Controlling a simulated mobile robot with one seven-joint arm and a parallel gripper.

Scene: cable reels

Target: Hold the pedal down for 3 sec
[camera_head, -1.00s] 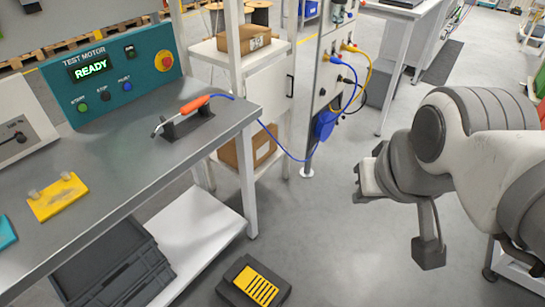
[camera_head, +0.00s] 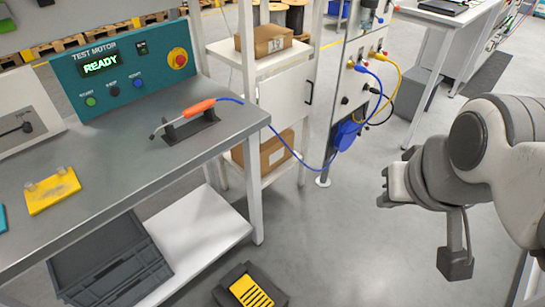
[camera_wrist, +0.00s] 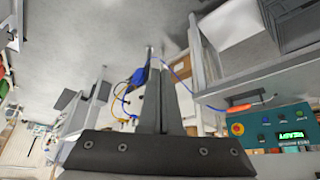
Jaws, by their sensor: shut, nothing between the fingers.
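The pedal (camera_head: 251,291) is a yellow ribbed plate in a dark grey housing on the floor, at the bottom of the head view, in front of the workbench. Its near edge is cut off by the frame. My gripper (camera_head: 384,188) is at the right of the head view, raised and well apart from the pedal. In the wrist view my gripper's fingers (camera_wrist: 162,95) are together with nothing between them. The pedal does not show clearly in the wrist view.
The workbench (camera_head: 130,165) carries a teal test motor panel (camera_head: 125,70) reading READY and an orange-handled tool (camera_head: 199,107) on a stand. Its blue cable runs to a socket column (camera_head: 350,100). Grey crates (camera_head: 110,265) sit under the bench. Floor between pedal and arm is clear.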

